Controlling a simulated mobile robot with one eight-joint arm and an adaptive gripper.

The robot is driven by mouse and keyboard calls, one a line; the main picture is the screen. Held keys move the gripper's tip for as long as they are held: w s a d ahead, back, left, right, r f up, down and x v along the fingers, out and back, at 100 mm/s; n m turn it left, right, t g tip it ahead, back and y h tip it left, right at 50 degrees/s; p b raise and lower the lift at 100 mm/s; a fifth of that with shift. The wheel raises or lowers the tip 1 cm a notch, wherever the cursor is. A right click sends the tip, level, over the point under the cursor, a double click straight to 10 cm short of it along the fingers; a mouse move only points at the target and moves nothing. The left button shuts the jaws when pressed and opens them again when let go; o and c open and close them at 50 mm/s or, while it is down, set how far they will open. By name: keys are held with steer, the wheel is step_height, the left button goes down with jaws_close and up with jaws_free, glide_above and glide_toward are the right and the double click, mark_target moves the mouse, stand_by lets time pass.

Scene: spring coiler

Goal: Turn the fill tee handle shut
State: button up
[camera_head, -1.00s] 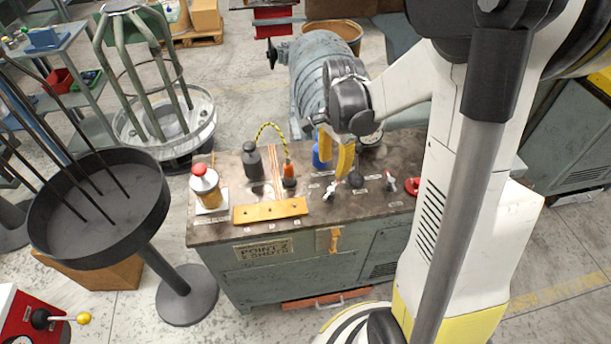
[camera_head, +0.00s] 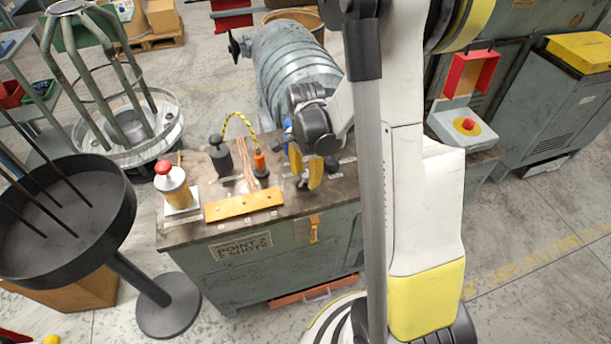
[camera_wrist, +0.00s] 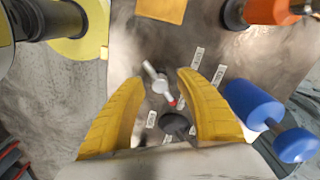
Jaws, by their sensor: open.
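A small silver tee-shaped handle (camera_wrist: 160,84) with a red tip stands on the brown bench top, seen in the wrist view. It is slanted, and the small labels around it are unreadable. My gripper (camera_wrist: 161,77) is open, with its yellow fingers on either side of the handle and nothing held between them. I cannot tell whether the fingers touch it. In the head view my gripper (camera_head: 306,170) points down close over the bench top (camera_head: 335,195), mostly hiding the handle.
A black knob (camera_wrist: 174,123) stands close to the handle. A blue cylinder (camera_wrist: 253,104) and an orange plug (camera_head: 260,161) are nearby. A yellow plate (camera_head: 244,204) and a red-topped jar (camera_head: 173,185) occupy the bench's left part. A dark round tray (camera_head: 65,220) stands left.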

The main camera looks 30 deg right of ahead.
jaws_close()
steer(key=shift+n, duration=0.6)
stand_by(0.4)
steer(key=n, duration=0.3)
steer(key=shift+b, duration=0.3)
steer(key=n, duration=0.4)
steer(key=shift+n, duration=0.3)
steer(key=n, duration=0.4)
steer(key=shift+b, duration=0.35)
steer(key=n, duration=0.4)
steer(key=shift+n, duration=0.3)
